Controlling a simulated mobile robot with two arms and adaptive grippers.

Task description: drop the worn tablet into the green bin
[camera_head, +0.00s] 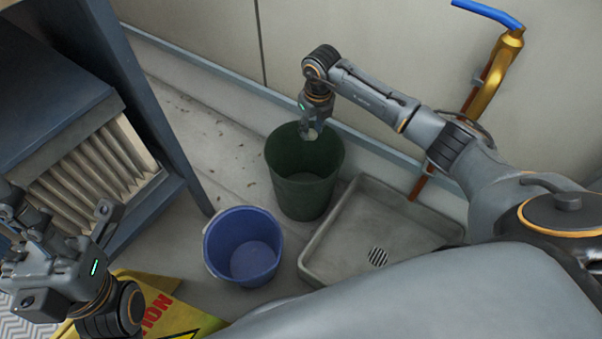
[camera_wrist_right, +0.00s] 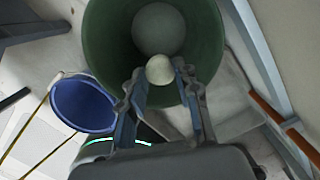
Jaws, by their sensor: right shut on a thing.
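The green bin (camera_head: 303,190) stands upright on the floor near the wall, and its open mouth faces up. My right gripper (camera_head: 311,131) is above the bin's far part, pointing down. In the right wrist view, the right gripper is shut on a small pale round tablet (camera_wrist_right: 160,70), which shows between the fingertips against the inside of the green bin (camera_wrist_right: 100,35). In the head view the tablet is mostly hidden by the fingers. My left gripper (camera_head: 62,212) is at the lower left, fingers spread, apparently empty.
A blue bucket (camera_head: 243,247) stands left of the bin, and a shallow grey basin (camera_head: 345,225) with a drain is to its right. A yellow caution sign (camera_head: 165,305) lies at the bottom. A blue-framed unit (camera_head: 150,110) stands left. A brass pipe (camera_head: 492,75) runs along the wall.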

